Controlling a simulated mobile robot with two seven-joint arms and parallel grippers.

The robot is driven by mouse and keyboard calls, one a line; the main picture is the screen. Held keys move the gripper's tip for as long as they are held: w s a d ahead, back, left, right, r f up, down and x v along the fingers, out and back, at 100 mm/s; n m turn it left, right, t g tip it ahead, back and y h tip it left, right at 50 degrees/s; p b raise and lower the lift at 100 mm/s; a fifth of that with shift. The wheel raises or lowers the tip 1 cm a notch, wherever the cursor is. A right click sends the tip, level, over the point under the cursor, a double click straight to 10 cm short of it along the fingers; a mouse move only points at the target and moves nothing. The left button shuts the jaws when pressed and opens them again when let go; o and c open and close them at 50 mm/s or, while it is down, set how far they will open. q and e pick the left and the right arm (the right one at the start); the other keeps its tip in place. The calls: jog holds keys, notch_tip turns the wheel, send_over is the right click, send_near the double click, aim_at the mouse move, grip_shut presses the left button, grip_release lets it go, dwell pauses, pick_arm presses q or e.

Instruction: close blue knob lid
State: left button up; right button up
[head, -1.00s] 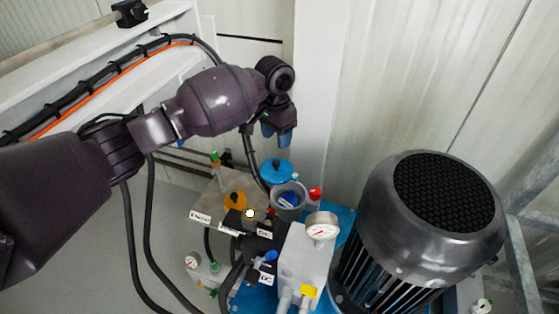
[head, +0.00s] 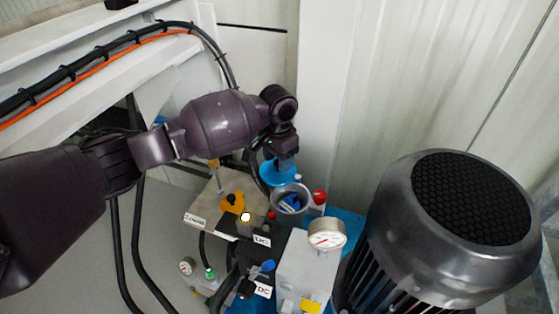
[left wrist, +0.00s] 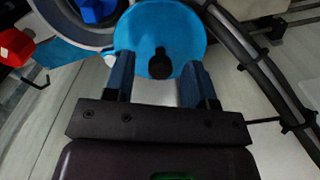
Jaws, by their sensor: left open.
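The round blue lid (head: 276,176) stands open beside the grey round cup (head: 305,193) in the head view. In the left wrist view the lid (left wrist: 185,32) fills the top middle, with a small black knob (left wrist: 160,64) on its near side. My left gripper (head: 282,158) is just above the lid, pointing down, and hides part of it. In the left wrist view its blue fingers (left wrist: 158,66) are open, one on each side of the black knob. I cannot tell whether they touch the lid. My right gripper is not in view.
A blue piece (head: 291,203) sits inside the cup. Close by are a red cap (head: 319,196), a pressure gauge (head: 326,233) and an orange knob (head: 233,203). A large dark motor (head: 440,230) stands at the right. A white wall post (head: 322,90) rises behind.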

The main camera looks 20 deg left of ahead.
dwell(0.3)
pick_arm(q)
jog(key=shift+f, duration=0.1)
grip_shut()
